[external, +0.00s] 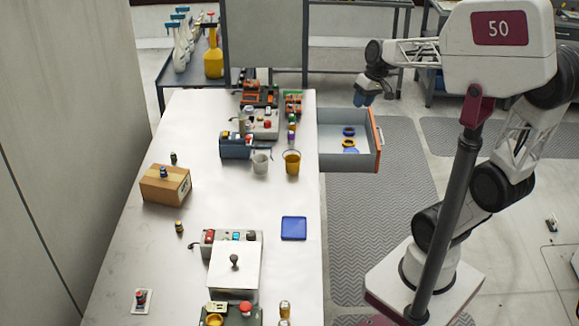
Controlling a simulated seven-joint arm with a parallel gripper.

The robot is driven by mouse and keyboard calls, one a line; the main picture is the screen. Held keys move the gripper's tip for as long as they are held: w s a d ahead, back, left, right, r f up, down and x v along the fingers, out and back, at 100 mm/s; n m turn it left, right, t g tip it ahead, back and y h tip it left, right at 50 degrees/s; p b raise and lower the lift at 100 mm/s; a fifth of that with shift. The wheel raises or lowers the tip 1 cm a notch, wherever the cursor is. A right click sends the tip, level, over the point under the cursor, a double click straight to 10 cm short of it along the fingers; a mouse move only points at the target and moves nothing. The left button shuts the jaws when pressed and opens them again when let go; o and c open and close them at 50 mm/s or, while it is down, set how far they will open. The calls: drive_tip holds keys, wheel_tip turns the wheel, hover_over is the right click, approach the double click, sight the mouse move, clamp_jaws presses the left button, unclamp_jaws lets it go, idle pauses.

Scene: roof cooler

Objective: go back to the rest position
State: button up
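My gripper (364,98) hangs at the end of my arm, in the air above and behind the open drawer at the table's right side. It is small in the external view and its fingers point down. I cannot tell whether it is open or shut, and no held object can be made out. The drawer (348,160) is pulled out, with an orange front (377,140). Yellow and blue ring-like items (349,132) lie inside it.
The white table (215,193) carries a cardboard box (165,186), a grey mug (261,162), a yellow mug (292,163), a blue square (293,228) and several control boxes. A side table (184,79) with bottles stands behind. Floor mats lie right of the table.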

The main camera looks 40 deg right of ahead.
drive_tip(key=shift+s+a+r+n+t+h, duration=0.35)
drive_tip(key=shift+s+a+r+t+h, duration=0.7)
drive_tip(key=shift+s, duration=2.25)
drive_tip(key=shift+s+a+r+n+t+h, duration=0.5)
drive_tip(key=shift+s+a+r, duration=1.05)
drive_tip(key=shift+s, duration=1.7)
wheel_tip(320, 180, down, 10)
drive_tip(key=w+g, duration=0.1)
drive_tip(key=g, duration=0.1)
drive_tip(key=shift+w+g, duration=0.25)
drive_tip(key=shift+g, duration=0.1)
